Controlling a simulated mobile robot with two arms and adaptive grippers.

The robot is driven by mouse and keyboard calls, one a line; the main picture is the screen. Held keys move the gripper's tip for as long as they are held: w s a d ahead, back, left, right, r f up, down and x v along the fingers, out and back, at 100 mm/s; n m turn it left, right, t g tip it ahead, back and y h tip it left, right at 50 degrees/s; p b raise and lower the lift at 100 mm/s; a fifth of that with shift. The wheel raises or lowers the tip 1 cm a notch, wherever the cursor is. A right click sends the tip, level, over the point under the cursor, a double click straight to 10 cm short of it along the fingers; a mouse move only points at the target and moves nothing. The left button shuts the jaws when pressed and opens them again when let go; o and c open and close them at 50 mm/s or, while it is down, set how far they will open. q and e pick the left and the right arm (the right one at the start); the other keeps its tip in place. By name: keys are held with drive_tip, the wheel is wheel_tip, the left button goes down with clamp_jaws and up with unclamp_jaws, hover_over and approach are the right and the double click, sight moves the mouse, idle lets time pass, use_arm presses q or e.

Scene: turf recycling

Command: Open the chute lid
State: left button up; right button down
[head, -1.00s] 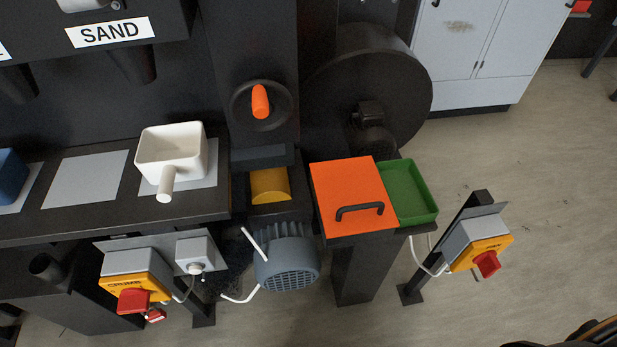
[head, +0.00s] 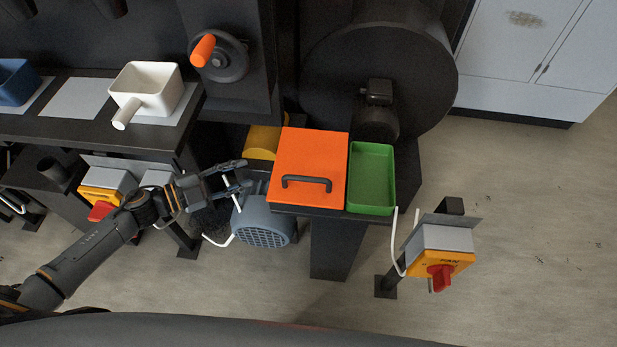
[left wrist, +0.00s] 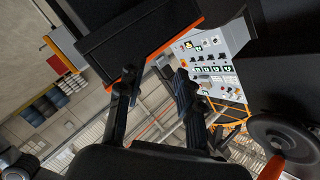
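The chute lid (head: 312,155) is a flat orange plate with a black bar handle (head: 307,182) near its front edge. It lies flat and closed on a dark stand in the head view. My left gripper (head: 240,178) is open and empty, left of the lid and apart from the handle, above the grey motor. In the left wrist view its two fingers (left wrist: 157,95) are spread with nothing between them. A dark slab with an orange edge (left wrist: 145,35) lies beyond them; I cannot tell whether it is the lid. My right gripper is not in view.
A green tray (head: 372,178) adjoins the lid's right side. A yellow curved part (head: 262,142) and the grey motor (head: 263,225) are at its left. A handwheel (head: 220,58) stands behind. A yellow switch box (head: 438,255) stands front right. Floor is clear farther right.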

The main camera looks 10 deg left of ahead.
sight(302, 179)
use_arm(q)
drive_tip(key=s+d+r+m+g+h, duration=0.2)
drive_tip(key=s+d+r+m+g, duration=0.3)
drive_tip(key=r, duration=0.1)
drive_tip(key=x, duration=0.4)
drive_tip(key=p+x, duration=0.1)
drive_tip(key=x, duration=0.3)
drive_tip(key=p+x, duration=0.1)
drive_tip(key=x, duration=0.3)
drive_tip(key=shift+w+a+f, duration=0.15)
drive_tip(key=shift+w+a, duration=0.05)
drive_tip(key=shift+w, duration=0.05)
drive_tip(key=shift+w+d+f, duration=0.15)
drive_tip(key=shift+d+f, duration=0.05)
drive_tip(key=shift+d, duration=0.35)
clamp_jaws()
